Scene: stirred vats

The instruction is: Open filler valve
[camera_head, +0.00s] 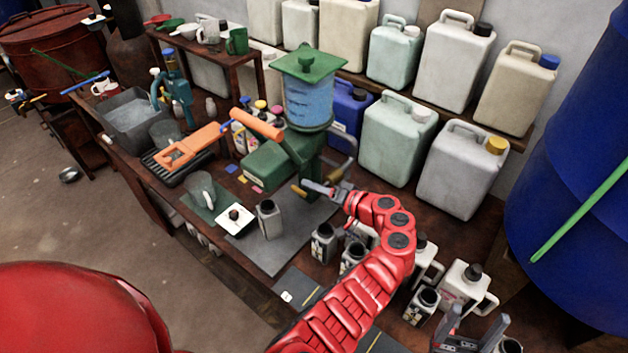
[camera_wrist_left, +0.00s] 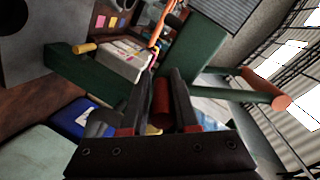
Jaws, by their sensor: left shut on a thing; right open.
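The filler is a green machine (camera_head: 283,163) with a clear tank of blue liquid (camera_head: 308,101) under a green lid, and a long orange handle (camera_head: 257,124). A brass-coloured part (camera_head: 299,190) shows low on its front. My left gripper (camera_head: 318,188) is at the filler's lower right side. In the left wrist view, my left gripper (camera_wrist_left: 160,108) is shut on a dark red cylindrical grip (camera_wrist_left: 162,99), which looks like the valve handle. Its fingers hide much of it. The orange handle also shows there (camera_wrist_left: 268,88). My right gripper (camera_head: 470,335) is open, low at the right.
A grey bottle (camera_head: 270,219) stands in front of the filler on a dark mat. Several small bottles crowd the bench beneath my left arm, including a white one (camera_head: 464,284). Large canisters (camera_head: 395,140) stand behind. A blue drum (camera_head: 575,200) is at the right.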

